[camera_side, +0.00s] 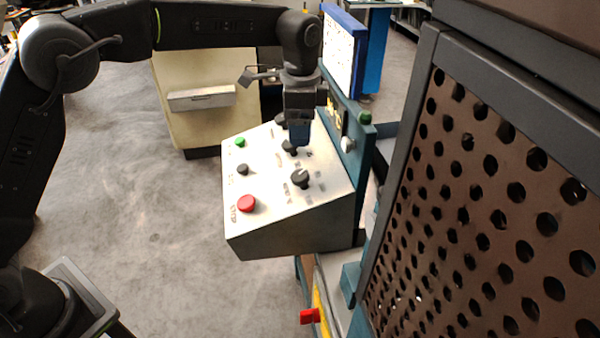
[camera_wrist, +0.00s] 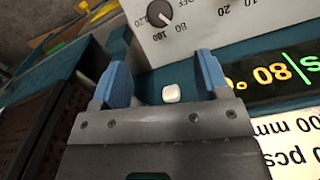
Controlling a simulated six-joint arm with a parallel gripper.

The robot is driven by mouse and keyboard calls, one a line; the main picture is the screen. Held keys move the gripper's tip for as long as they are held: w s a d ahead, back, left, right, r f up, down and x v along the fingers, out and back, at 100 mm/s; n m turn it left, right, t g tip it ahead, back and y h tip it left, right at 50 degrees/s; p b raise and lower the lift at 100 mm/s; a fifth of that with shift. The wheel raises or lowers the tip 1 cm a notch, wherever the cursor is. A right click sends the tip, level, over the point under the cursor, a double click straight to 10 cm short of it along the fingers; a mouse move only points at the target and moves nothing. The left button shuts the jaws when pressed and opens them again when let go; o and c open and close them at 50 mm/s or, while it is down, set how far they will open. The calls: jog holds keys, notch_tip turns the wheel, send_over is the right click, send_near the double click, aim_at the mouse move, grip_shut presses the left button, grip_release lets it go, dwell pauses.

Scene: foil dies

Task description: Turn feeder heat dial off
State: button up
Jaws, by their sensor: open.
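A sloped white control panel (camera_side: 265,222) carries several black dials. In the side view, one dial (camera_side: 300,178) is nearest the camera, another (camera_side: 289,147) is beside my gripper's fingers, and a third lies partly hidden behind the gripper. My gripper (camera_side: 300,140) points down over the panel's upper right part. In the wrist view, my gripper (camera_wrist: 162,65) has its blue fingers wide apart with nothing held. A black dial (camera_wrist: 159,13) with a scale reading 80, 100, 120 and OFF lies beyond the fingertips. The dials' name labels are not readable.
The panel also has a red button (camera_side: 246,203), a green button (camera_side: 240,142) and a small black knob (camera_side: 243,169). A white knob (camera_side: 347,144) sits on the teal frame behind, also seen between the fingers (camera_wrist: 172,94). A perforated brown guard (camera_side: 480,215) stands right.

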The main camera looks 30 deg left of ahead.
aim_at(300, 174)
notch_tip(300, 174, down, 13)
jog(key=shift+r, duration=0.1)
dwell(0.3)
jog(key=c, duration=0.9)
